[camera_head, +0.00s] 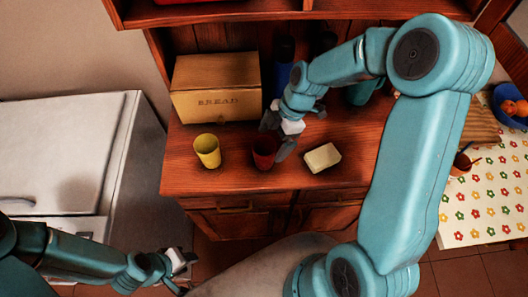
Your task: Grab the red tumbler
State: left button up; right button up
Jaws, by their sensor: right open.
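The red tumbler (264,154) stands upright on the wooden counter, between a yellow tumbler (207,151) and a pale yellow block (322,158). My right gripper (274,141) is open at the red tumbler's upper right side, with its fingers spread close to the rim. One finger covers part of the tumbler's right side. I cannot tell whether the gripper touches it. My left gripper (187,272) is low in the view, in front of the counter and away from the tumblers. Its fingers look apart, with nothing between them.
A bread box (217,87) stands behind the tumblers, with a dark blue item (282,78) beside it. A white appliance (65,150) stands left of the counter (235,181). At right is a table with a flowered cloth (490,205) and a blue bowl (509,103).

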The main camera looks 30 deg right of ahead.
aim_at(266, 152)
jog(key=shift+s+a+f+p, duration=0.55)
jog(key=shift+a+f+p, duration=0.15)
jog(key=shift+a, duration=0.1)
jog(key=x, duration=0.2)
jog(key=shift+w+f, duration=0.3)
jog(key=shift+f, duration=0.1)
jog(key=shift+w+f, duration=0.1)
jog(key=shift+f, duration=0.2)
jog(key=shift+r, duration=0.1)
jog(key=shift+s+a, duration=0.1)
jog(key=shift+s, duration=0.15)
jog(key=c, duration=0.9)
jog(key=shift+w, duration=0.2)
jog(key=shift+c, duration=0.7)
jog(key=shift+s, duration=0.1)
